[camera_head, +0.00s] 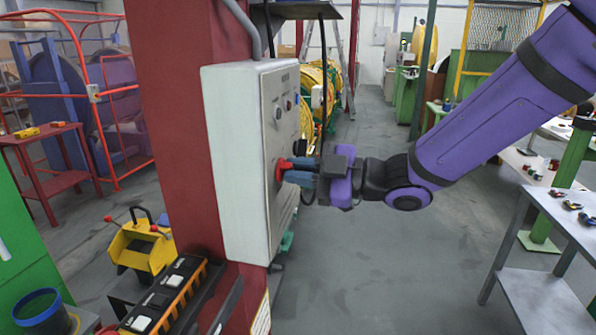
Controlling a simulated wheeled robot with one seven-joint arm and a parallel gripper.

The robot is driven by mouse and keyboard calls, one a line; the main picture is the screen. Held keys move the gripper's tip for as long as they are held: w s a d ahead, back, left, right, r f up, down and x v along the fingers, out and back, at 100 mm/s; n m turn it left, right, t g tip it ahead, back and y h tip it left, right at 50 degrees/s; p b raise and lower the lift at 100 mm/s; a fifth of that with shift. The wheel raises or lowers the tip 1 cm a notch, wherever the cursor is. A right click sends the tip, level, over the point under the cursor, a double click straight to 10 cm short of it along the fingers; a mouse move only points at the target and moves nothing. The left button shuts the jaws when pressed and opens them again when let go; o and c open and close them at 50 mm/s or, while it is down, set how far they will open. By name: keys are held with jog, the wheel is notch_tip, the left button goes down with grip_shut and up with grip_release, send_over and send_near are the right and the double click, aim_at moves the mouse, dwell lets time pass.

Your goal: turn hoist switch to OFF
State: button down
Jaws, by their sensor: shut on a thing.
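The hoist switch (279,170) is a red knob on the front face of a pale grey control box (235,150). The box is fixed to a dark red column. My gripper (290,170) reaches in from the right and is shut on the red knob. The fingers hide part of the knob, so its exact setting cannot be read. Small buttons and a dark round control sit higher on the same face, too small to read.
A red column (170,100) stands behind the box. A grey metal table (565,215) is at the right. A yellow case (143,245) and a black rack of labelled slots (165,300) are at the lower left. The floor beyond my gripper is mostly clear.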

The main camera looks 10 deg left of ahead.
jog(key=shift+n, duration=0.4)
jog(key=c, duration=1.2)
grip_release()
jog(key=shift+d, duration=0.1)
jog(key=d, duration=1)
jog(key=shift+d, duration=0.35)
